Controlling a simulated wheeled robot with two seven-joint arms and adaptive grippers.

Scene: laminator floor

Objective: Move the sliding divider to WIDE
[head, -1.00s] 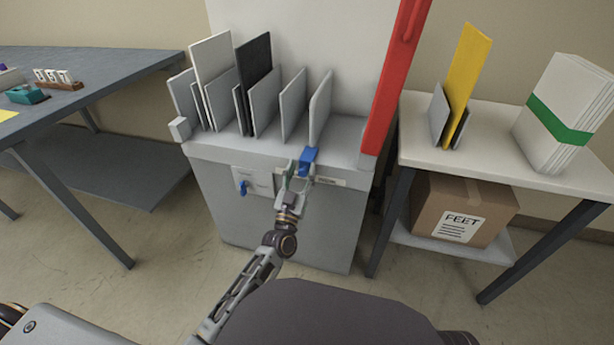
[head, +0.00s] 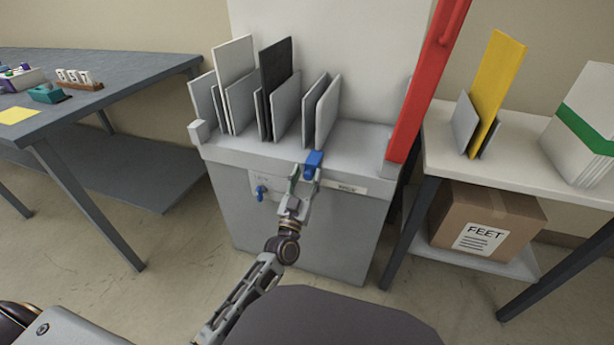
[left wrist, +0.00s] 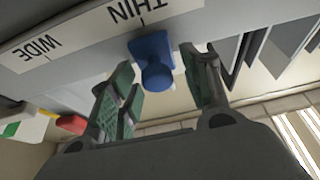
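The sliding divider is the grey upright plate (head: 328,112) at the right end of the row on the machine top. Its blue knob (head: 314,160) sticks out at the front edge. In the left wrist view the knob (left wrist: 152,62) sits beside the THIN mark on the scale strip (left wrist: 85,32), with WIDE further left, upside down. In the head view the strip (head: 347,187) reaches right of the knob. My left gripper (head: 301,174) is just below the knob. Its fingers (left wrist: 160,88) are apart, one each side of the knob, with visible gaps. My right gripper is out of view.
Several grey plates, with a white panel (head: 234,60) and a black panel (head: 276,70) among them, stand left of the divider. A red bar (head: 425,90) rises at the machine's right. A grey table (head: 130,66) is left, a white side table (head: 435,143) right.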

